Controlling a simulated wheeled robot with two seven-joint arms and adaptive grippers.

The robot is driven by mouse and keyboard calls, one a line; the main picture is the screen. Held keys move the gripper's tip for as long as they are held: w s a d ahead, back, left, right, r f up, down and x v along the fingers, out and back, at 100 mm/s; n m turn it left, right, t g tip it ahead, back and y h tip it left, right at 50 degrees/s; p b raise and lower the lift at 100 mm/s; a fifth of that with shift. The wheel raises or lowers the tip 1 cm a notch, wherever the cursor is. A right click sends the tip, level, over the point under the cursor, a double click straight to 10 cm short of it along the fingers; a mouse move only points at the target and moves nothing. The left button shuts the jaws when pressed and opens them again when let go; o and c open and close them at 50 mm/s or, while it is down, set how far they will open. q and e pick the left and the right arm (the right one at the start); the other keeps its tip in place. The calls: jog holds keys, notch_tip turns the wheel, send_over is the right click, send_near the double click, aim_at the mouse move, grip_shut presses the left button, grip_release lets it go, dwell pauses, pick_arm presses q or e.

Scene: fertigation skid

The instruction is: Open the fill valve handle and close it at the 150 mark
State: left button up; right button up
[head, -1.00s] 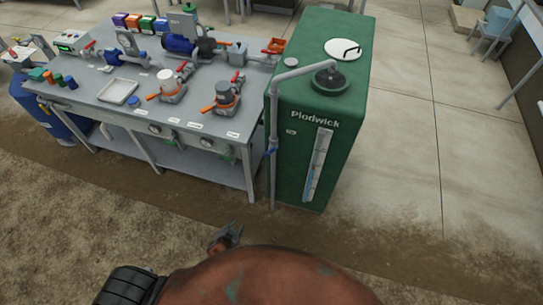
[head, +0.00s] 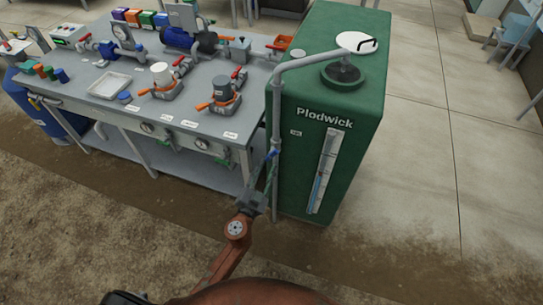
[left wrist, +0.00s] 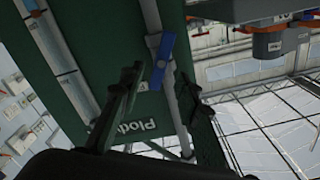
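The fill valve handle (head: 272,154) is a small blue lever on the grey vertical pipe (head: 275,115) at the green Plodwick tank's (head: 345,90) front left edge. It also shows blue in the left wrist view (left wrist: 163,57), slanted across the pipe. My left gripper (head: 268,170) is just below and in front of it. In the left wrist view its dark fingers (left wrist: 168,88) are spread apart, with the pipe and handle seen between them and nothing visibly gripped. The level gauge (head: 324,170) on the tank front has a blue column in its lower part; its marks are too small to read. My right gripper is out of view.
A grey workbench (head: 75,82) with pumps, orange-handled valves and a white tray (head: 109,85) stands left of the tank. A blue barrel (head: 42,105) is at far left.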

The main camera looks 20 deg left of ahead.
aim_at(271, 157)
pick_arm(q)
jog(key=w, duration=0.6)
jog(key=shift+w, duration=0.15)
grip_shut()
